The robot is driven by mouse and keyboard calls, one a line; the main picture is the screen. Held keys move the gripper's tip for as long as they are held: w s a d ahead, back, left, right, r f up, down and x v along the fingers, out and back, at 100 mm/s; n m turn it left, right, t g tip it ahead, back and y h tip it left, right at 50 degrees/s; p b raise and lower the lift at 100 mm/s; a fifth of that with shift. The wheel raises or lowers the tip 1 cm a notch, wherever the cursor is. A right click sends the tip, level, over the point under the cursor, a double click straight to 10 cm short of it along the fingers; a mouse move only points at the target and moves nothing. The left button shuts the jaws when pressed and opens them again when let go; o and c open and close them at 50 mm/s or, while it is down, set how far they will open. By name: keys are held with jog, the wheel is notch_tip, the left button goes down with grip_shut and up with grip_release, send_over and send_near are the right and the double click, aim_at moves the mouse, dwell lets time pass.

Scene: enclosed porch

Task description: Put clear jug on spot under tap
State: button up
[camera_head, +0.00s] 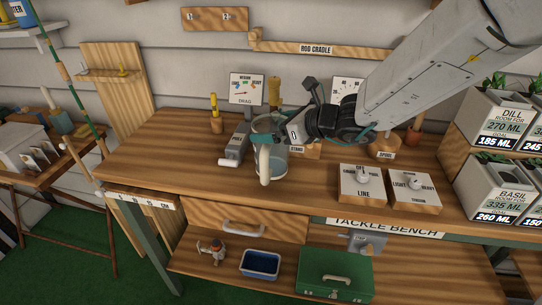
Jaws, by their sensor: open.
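A clear jug (273,128) with a pale, beige handle (265,166) stands on the wooden bench, left of the bench's middle. The handle faces the camera. My gripper (292,122) is open at the jug's upper right side, partly in front of it. I cannot tell whether the fingers touch the jug. I cannot clearly make out a tap or the spot under it. A small grey fixture (361,241) shows below the bench top, but its label is too small to read surely.
A grey device with a white roller (233,150) is close left of the jug. Planter boxes (502,125) line the right edge. The bench (150,150) is clear at left.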

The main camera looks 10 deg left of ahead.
jog(key=c, duration=1.3)
jog(key=shift+c, duration=0.7)
jog(key=shift+r, duration=0.15)
